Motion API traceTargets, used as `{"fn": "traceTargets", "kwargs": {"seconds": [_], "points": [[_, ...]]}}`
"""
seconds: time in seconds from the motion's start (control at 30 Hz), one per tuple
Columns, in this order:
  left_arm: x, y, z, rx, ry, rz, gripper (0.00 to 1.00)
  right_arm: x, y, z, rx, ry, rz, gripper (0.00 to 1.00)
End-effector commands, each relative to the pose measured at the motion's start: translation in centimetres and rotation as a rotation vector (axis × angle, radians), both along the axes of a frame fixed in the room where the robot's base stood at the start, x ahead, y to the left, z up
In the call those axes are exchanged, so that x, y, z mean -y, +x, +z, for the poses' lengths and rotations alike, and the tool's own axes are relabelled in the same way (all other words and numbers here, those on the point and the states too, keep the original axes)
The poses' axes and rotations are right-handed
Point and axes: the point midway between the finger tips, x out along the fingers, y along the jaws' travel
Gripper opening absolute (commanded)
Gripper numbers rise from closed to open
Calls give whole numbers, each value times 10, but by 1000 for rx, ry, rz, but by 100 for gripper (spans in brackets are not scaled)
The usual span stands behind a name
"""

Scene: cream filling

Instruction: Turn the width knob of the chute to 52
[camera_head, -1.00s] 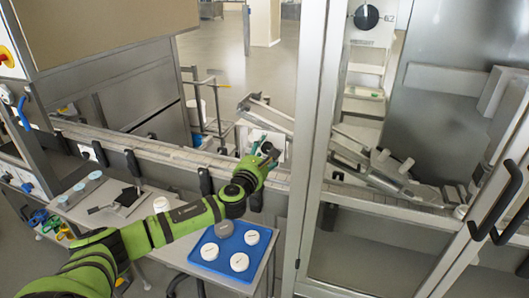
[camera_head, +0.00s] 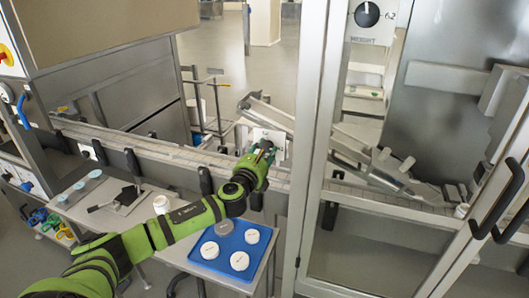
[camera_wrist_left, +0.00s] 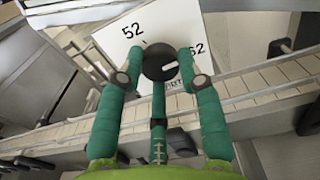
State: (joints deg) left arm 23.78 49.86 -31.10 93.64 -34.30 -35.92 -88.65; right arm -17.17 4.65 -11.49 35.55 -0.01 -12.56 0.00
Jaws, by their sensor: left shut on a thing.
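The width knob is a round black knob (camera_wrist_left: 160,62) on a white plate (camera_wrist_left: 130,30), in the left wrist view. The plate is marked 52 at the upper left and 62 at the right. A white line on the knob points right, toward the 62 side. My left gripper (camera_wrist_left: 160,70) is shut on the knob, with a green finger on each side. In the head view, my left gripper (camera_head: 262,150) is at the plate (camera_head: 272,135) by the chute (camera_head: 270,112) and hides most of the knob. My right gripper is not in view.
A conveyor (camera_head: 190,157) runs below the plate. A blue tray (camera_head: 222,262) with white round pieces lies on a side table at the front. A glass-door frame (camera_head: 312,130) stands close to the right of my gripper. A separate height dial (camera_head: 366,14) is above.

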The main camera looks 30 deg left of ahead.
Motion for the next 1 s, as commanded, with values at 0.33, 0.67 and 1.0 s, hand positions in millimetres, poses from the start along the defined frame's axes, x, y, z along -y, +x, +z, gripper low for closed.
{"fn": "traceTargets", "kwargs": {"seconds": [0.33,0.67,1.0], "points": [[-1,0,1,81,-322,1,4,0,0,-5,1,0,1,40],[-1,0,1,156,-628,1,4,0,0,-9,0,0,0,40],[-1,0,2,232,-942,1,4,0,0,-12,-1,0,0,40]]}}
